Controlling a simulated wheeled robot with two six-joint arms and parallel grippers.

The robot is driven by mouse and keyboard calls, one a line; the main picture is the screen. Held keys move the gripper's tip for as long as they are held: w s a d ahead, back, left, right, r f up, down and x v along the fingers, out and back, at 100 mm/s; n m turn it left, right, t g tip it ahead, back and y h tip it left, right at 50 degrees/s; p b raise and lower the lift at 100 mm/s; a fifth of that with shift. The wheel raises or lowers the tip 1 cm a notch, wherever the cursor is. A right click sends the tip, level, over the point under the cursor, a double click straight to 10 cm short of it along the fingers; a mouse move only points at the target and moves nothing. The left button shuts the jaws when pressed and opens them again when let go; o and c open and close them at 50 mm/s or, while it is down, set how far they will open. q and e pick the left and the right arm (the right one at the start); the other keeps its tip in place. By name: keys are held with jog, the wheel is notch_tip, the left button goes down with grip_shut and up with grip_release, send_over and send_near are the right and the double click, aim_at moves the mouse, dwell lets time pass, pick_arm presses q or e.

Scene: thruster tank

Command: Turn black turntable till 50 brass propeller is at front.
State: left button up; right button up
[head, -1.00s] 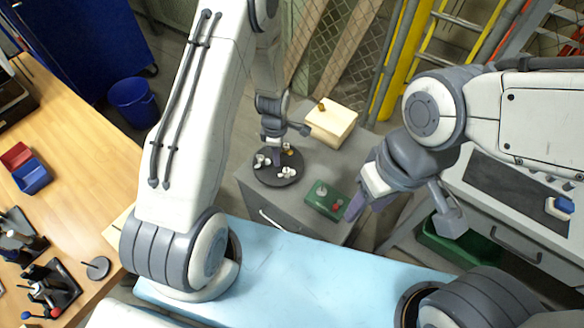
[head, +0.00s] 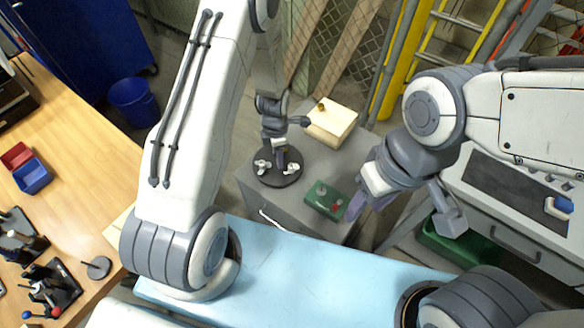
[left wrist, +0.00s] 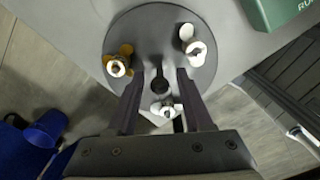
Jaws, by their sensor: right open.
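The black turntable (head: 268,179) sits on a grey cabinet, with propellers around its rim. In the left wrist view the turntable (left wrist: 135,25) carries a brass propeller (left wrist: 126,50) at left, a white one (left wrist: 187,33) at upper right and another white one (left wrist: 158,117) at the bottom. A black knob (left wrist: 160,84) stands at its middle. My left gripper (head: 281,168) is low over the turntable; its open fingers (left wrist: 161,74) lie either side of the knob, contact unclear. The brass propeller is hidden in the head view. My right gripper (head: 362,207) is open, right of the turntable.
A green box (head: 322,196) with a red button lies on the cabinet (head: 252,196), right of the turntable. A cream box (head: 332,122) with a brass knob stands behind. A light-blue surface (head: 290,270) is in front; a wooden bench (head: 80,150) is at left.

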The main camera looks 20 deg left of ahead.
dwell(0.3)
pick_arm(q)
jog(key=shift+r+p, duration=3.55)
jog(key=shift+r, duration=1)
jog(key=m, duration=0.1)
jog(key=m+p, duration=0.1)
jog(key=m, duration=0.1)
jog(key=shift+r, duration=0.35)
jog(key=shift+r+m+p, duration=0.15)
jog(key=shift+m+p, duration=0.35)
jog(key=shift+m, duration=0.6)
jog(key=shift+f+m, duration=0.2)
jog(key=shift+m, duration=0.2)
notch_tip(320, 180, down, 10)
jog(key=b, duration=0.7)
jog(key=shift+r+b, duration=0.1)
jog(key=shift+b, duration=0.2)
